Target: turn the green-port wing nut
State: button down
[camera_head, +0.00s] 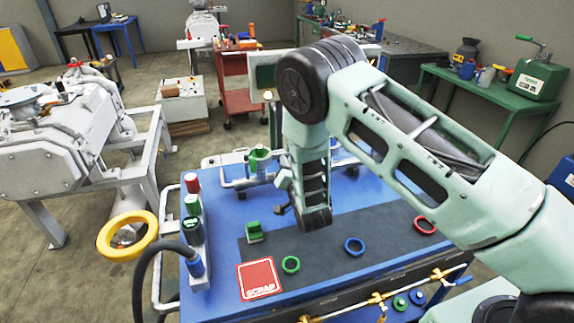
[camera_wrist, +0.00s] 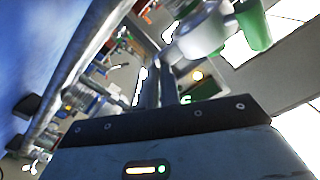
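A green-topped port fitting (camera_head: 260,158) stands on the white pipework at the back edge of the blue table. Its wing nut is too small to make out in the head view. In the wrist view a green cylinder (camera_wrist: 254,25) is beside a pale round fitting (camera_wrist: 203,36), beyond my fingers. My gripper (camera_head: 282,208) is just in front of the pipework, low over the table and partly hidden by my arm. In the wrist view my gripper (camera_wrist: 160,72) shows two dark fingers close together, reaching toward the pale fitting. I cannot tell whether they touch or hold anything.
The blue table (camera_head: 225,212) has a dark mat with a green block (camera_head: 254,232), green ring (camera_head: 291,264), blue ring (camera_head: 354,246) and red ring (camera_head: 425,225). A red SCRAP pad (camera_head: 259,279) lies in front.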

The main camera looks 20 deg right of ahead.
jog(key=c, duration=1.6)
grip_release()
jog(key=s+b, duration=0.5)
jog(key=s, duration=1.2)
jog(key=shift+s, duration=0.25)
